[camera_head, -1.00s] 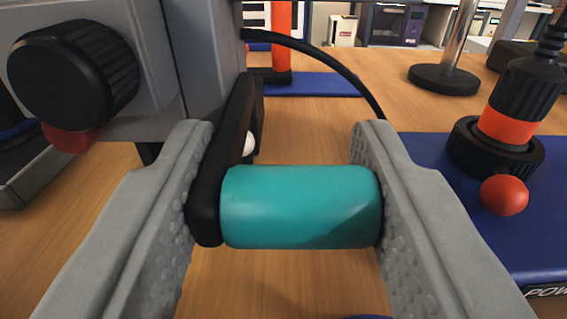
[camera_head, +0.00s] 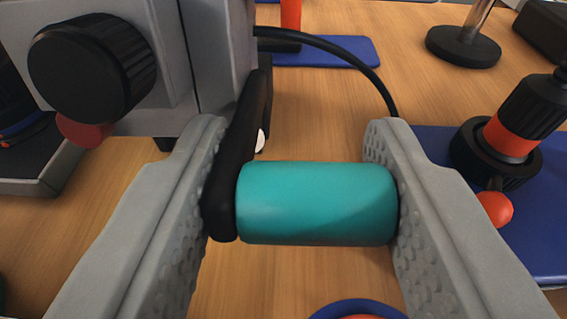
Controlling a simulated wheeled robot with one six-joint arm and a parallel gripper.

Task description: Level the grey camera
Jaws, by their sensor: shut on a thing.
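The grey camera (camera_head: 215,60) stands at the upper left, with a large black ribbed knob (camera_head: 93,68) on its side. A black crank arm (camera_head: 240,150) runs from it down to a teal cylindrical handle (camera_head: 317,203). My gripper (camera_head: 306,195) is shut on the teal handle, one grey finger at each end, the left one against the crank arm. The handle lies level across the picture. The camera's top is out of view, so I cannot tell its tilt.
On the right, a black and orange cable plug (camera_head: 510,130) and a red ball (camera_head: 494,209) are at a blue mat (camera_head: 540,220). A black cable (camera_head: 350,60) arcs behind the handle. A round black stand base (camera_head: 463,46) is farther back. Bare wood lies between.

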